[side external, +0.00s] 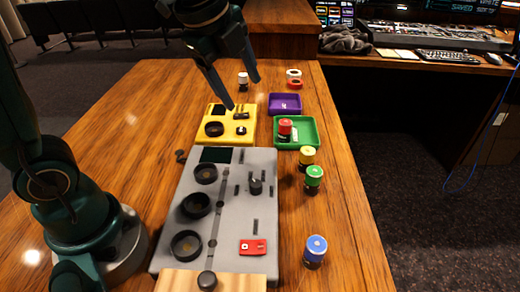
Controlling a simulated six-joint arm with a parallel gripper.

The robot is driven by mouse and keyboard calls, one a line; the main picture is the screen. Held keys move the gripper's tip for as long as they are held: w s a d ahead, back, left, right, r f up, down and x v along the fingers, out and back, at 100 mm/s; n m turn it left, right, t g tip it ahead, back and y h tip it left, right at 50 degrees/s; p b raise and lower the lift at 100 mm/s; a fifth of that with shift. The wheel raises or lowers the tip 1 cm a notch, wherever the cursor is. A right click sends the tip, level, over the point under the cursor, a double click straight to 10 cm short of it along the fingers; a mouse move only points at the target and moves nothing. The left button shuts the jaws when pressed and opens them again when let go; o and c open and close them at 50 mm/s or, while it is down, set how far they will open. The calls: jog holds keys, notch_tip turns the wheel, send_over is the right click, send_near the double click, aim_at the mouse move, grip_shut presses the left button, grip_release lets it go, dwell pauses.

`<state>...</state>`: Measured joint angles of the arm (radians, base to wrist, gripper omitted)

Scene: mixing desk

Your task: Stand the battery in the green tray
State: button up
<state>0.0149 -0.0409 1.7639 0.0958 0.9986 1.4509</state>
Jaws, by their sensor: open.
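My gripper (243,94) is open, its fingers pointing down above the far part of the desk. A small dark cylinder with a whitish top (243,80), possibly the battery, stands upright and appears between the fingers in the picture. I cannot tell whether they touch it or how far it is in depth. The green tray (309,141) lies to the right of the yellow box. A red-topped dark cylinder (285,128) stands upright in the tray's upper left part, with bare tray floor around it.
A yellow panel (208,141) and a grey knobbed panel (230,231) fill the middle. A purple tray (284,103) lies behind the green one. Yellow (307,156), green (314,178) and blue (315,249) topped cylinders line the right edge.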

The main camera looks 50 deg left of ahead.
jog(key=s+d+f+n, duration=0.1)
jog(key=s+f+n, duration=0.3)
jog(key=s+n, duration=0.9)
jog(key=n, duration=0.4)
jog(key=shift+s+d+t+h, duration=0.2)
jog(key=shift+s+t+h, duration=0.1)
jog(key=shift+s+h, duration=0.1)
